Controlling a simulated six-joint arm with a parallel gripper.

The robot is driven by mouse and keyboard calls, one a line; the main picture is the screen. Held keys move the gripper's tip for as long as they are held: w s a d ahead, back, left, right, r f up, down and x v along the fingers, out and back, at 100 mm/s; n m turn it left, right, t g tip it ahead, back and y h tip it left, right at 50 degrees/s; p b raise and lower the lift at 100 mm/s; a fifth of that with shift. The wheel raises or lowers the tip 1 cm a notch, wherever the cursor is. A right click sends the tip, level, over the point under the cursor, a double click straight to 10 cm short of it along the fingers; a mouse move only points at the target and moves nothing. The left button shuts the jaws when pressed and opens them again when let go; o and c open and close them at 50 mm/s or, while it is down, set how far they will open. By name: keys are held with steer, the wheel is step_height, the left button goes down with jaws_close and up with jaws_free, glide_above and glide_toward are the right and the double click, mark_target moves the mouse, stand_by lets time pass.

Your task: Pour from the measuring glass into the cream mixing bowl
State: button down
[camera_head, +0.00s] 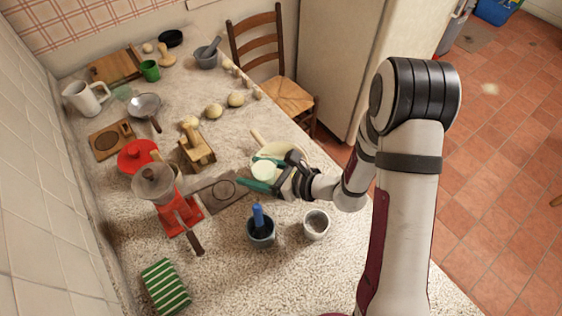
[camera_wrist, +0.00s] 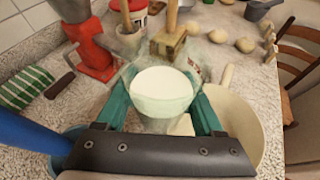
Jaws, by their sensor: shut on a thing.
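My gripper (camera_head: 262,173) has teal fingers closed on opposite sides of the clear measuring glass (camera_head: 264,171). In the wrist view the measuring glass (camera_wrist: 162,97) sits between the two fingers (camera_wrist: 162,110), with a pale creamy liquid inside. The glass looks close to upright. The cream mixing bowl (camera_head: 291,149) is on the counter just behind and beside the gripper, partly hidden by it. In the wrist view the bowl (camera_wrist: 245,122) lies right of the glass, partly behind the right finger. A wooden handle (camera_wrist: 227,76) leans out of it. The bowl's contents are mostly hidden.
A blue-handled tool in a teal cup (camera_head: 261,232) and a grey mug (camera_head: 316,224) stand in front of the gripper. A red grinder (camera_head: 178,205) and wooden press (camera_head: 196,152) stand left. A striped green cloth (camera_head: 165,288) lies at front left. The counter edge is right.

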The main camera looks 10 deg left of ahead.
steer(key=shift+s+a+g, duration=0.15)
steer(key=shift+s+a, duration=0.05)
steer(key=shift+a, duration=0.3)
steer(key=shift+s+a+g, duration=0.15)
steer(key=shift+s+a, duration=0.05)
steer(key=shift+a, duration=0.3)
steer(key=shift+w+d, duration=0.1)
steer(key=shift+w, duration=0.05)
steer(key=shift+w+d+r+m+g+y, duration=0.4)
steer(key=shift+w+m+y, duration=0.2)
steer(key=shift+m, duration=0.3)
steer(key=shift+w+d+r+m+g+y, duration=0.15)
steer(key=shift+w+d+m+g+y, duration=0.1)
steer(key=shift+w+m+g+y, duration=0.5)
steer(key=shift+w+d+f+m, duration=0.1)
steer(key=shift+d+f+m, duration=0.15)
steer(key=shift+m, duration=0.4)
steer(key=shift+w+f+m+y, duration=0.1)
steer(key=shift+f+m+y, duration=0.15)
steer(key=shift+m+y, duration=0.4)
steer(key=shift+r+m+y, duration=0.3)
steer(key=shift+m, duration=0.25)
